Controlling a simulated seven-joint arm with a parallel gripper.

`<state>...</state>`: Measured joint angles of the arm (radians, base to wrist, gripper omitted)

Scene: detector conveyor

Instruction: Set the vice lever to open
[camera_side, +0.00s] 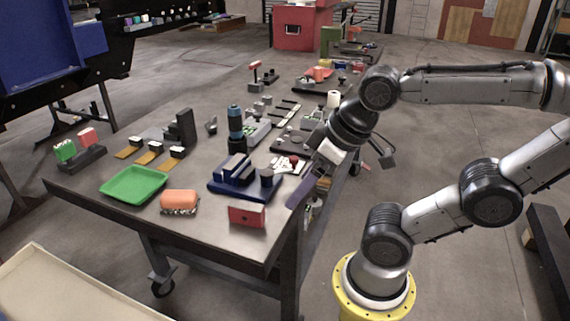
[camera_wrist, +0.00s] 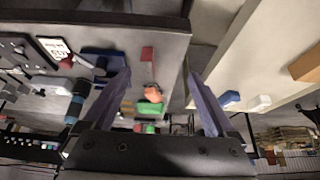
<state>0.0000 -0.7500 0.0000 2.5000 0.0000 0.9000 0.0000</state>
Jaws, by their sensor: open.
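A dark blue vice (camera_side: 232,187) with upright blue jaw blocks and a dark round knob stands near the front right of the grey workbench. Its lever cannot be told apart clearly at this size. A blue part beside the left finger in the wrist view (camera_wrist: 103,52) appears to be the vice, partly hidden by that finger. My gripper (camera_side: 298,196) is just right of the vice, by the bench's right edge, apart from it. In the wrist view its two purplish fingers (camera_wrist: 157,68) are spread wide, with nothing held between them.
A red box (camera_side: 247,216) sits in front of the vice at the bench edge. An orange block (camera_side: 180,201) and a green tray (camera_side: 133,186) lie to the left. A blue-and-black cylinder (camera_side: 236,130) stands behind the vice. Small red and white pieces (camera_side: 285,165) lie close by.

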